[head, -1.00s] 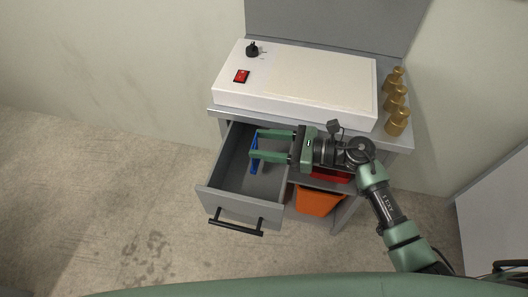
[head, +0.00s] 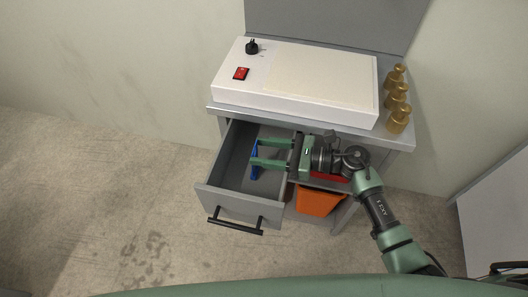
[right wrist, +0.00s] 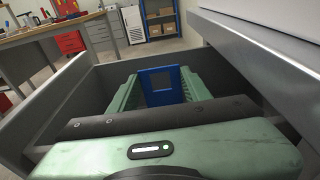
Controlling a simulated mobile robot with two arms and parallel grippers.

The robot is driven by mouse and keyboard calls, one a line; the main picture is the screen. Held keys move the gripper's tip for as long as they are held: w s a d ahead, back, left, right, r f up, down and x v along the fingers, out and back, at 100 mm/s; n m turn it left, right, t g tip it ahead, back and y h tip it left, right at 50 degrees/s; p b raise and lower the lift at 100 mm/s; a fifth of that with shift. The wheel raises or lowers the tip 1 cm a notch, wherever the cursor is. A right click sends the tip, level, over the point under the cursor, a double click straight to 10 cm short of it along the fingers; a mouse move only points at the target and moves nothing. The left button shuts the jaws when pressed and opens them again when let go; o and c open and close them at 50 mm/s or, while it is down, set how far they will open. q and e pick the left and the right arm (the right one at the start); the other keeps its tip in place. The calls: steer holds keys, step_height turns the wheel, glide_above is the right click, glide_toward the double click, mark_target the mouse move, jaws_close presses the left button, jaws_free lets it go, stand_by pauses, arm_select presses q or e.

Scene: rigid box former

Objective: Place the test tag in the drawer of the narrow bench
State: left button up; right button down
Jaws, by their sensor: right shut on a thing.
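In the head view the tag (head: 254,171) shows between the fingers of my right gripper (head: 256,152), inside the open drawer (head: 217,197) of the narrow bench. In the right wrist view the tag (right wrist: 162,72) stands upright between the two green fingers (right wrist: 160,90), which are shut on it. The drawer walls (right wrist: 42,105) rise around the gripper. I cannot tell whether the tag touches the drawer floor. My left gripper is not in view.
A white box with a red switch (head: 241,74) and several brass weights (head: 398,120) stand on the bench top (head: 222,112), close above the drawer. An orange bin (head: 318,202) sits on a shelf right of the drawer. The drawer's front half is clear, with a black handle (head: 235,222).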

steer(key=shift+s+f, duration=0.2)
steer(key=shift+f, duration=0.5)
steer(key=c, duration=0.7)
jaws_free()
steer(key=shift+s+f, duration=0.1)
steer(key=shift+s, duration=0.05)
steer(key=shift+o, duration=0.2)
steer(key=r+v, duration=0.2)
steer(key=v, duration=1)
steer(key=shift+w+b, duration=0.3)
steer(key=shift+b, duration=0.15)
